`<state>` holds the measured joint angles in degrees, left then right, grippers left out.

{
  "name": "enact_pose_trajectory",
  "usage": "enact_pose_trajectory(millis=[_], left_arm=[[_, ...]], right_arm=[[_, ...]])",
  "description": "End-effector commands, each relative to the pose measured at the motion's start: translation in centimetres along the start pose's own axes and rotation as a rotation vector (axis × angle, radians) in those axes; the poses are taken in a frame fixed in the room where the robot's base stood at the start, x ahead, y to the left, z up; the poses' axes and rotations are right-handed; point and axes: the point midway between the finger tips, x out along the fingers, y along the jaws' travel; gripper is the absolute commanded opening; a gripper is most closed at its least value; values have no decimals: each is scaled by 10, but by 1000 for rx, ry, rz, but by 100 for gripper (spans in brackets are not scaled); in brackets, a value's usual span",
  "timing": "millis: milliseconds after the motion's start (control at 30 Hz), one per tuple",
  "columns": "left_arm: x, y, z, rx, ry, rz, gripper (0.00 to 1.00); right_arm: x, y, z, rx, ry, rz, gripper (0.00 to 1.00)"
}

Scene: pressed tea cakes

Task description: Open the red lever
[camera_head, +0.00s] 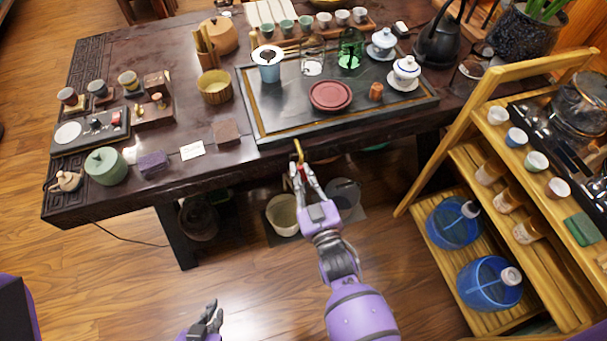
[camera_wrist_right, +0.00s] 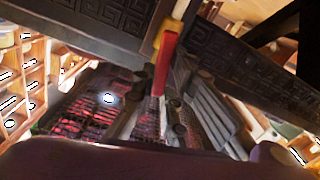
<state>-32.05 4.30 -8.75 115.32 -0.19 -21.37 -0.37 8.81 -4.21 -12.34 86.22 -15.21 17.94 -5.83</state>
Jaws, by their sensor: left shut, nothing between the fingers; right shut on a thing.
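The red lever (camera_wrist_right: 165,62) shows in the right wrist view as a narrow red handle joined to a yellow part (camera_wrist_right: 179,12) at its top. In the head view the yellow part (camera_head: 298,149) stands at the tea table's front edge, and a bit of the red handle shows below it. My right gripper (camera_head: 302,169) is shut on the red lever just below the table edge; the fingers partly hide the handle. My left gripper (camera_head: 211,314) is shut and empty, low over the floor at the bottom of the head view.
The dark tea table (camera_head: 190,115) bears a tea tray (camera_head: 300,127) with cups and gaiwans. A wooden shelf (camera_head: 455,120) with cups and blue water jugs (camera_head: 490,283) stands at right. A pale bucket (camera_head: 283,214) sits under the table. Floor at lower left is clear.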

Motion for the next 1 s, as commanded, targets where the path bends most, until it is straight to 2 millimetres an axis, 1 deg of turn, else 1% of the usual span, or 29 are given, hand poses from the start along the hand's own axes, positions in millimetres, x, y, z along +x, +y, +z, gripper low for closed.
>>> enact_pose_trajectory(millis=[133, 300, 400, 633, 667, 800, 1000], left_arm=[[0, 0, -2, 0, 2, 0, 0], [-3, -1, -9, -1, 11, -1, 0], [-3, -1, -10, -2, 13, -1, 0], [-3, 0, -8, -2, 10, 0, 0], [-3, 0, -7, -2, 10, 0, 0], [-4, 0, -6, -2, 8, -1, 0], [-4, 0, -5, -2, 6, -1, 0]], right_arm=[[0, 1, 0, 20, 0, -1, 0], [0, 8, -1, 176, 2, -1, 0], [0, 10, 0, 226, 1, -1, 0], [0, 10, 1, 231, 0, 0, 0], [0, 10, 1, 231, 0, 0, 13], [0, 10, 1, 230, 0, 0, 31], [0, 10, 1, 229, 0, 0, 31]])
